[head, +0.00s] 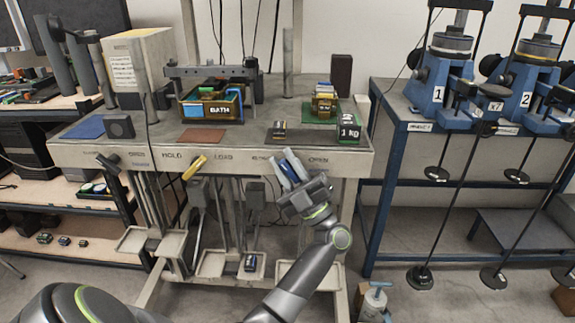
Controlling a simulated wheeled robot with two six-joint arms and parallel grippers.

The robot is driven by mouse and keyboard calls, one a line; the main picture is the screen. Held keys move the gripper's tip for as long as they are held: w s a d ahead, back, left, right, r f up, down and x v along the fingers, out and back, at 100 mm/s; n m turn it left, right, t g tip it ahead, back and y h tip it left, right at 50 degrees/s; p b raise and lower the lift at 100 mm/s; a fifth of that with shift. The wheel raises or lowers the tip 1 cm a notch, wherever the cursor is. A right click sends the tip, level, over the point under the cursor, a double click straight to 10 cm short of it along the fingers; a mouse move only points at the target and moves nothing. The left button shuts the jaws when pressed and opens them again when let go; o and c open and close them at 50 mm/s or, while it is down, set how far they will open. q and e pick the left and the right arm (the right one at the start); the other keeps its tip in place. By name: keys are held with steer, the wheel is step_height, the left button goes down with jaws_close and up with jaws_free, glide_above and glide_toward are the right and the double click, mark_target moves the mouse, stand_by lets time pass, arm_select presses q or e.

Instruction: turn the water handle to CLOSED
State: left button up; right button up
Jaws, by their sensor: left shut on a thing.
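A blue handle (289,172) sits at the front edge of the grey bench, in its right part. I take it for the water handle, but no name for it is readable. My left gripper (288,166) is shut on it, with a finger on each side, and the fingers hide most of it. The word OPEN (318,161) stands on the bench edge to the right of the gripper. A label to its left (264,156) is partly covered and not clearly readable. My right gripper is not in view.
A yellow handle (194,168) between HOLD and LOAD and a black handle (108,163) lie farther left on the same edge. Small trays (214,264) hang below. The BATH box (211,108) stands on top. A blue-framed rack (367,230) is at right.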

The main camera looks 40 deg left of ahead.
arm_select(q)
steer(key=shift+a+f+n+g+h, duration=0.1)
steer(key=shift+f+n+g+h, duration=0.05)
steer(key=shift+n+g+h, duration=0.7)
steer(key=shift+s+n, duration=0.1)
steer(key=shift+n, duration=0.15)
steer(key=shift+g, duration=0.35)
steer(key=o, duration=0.8)
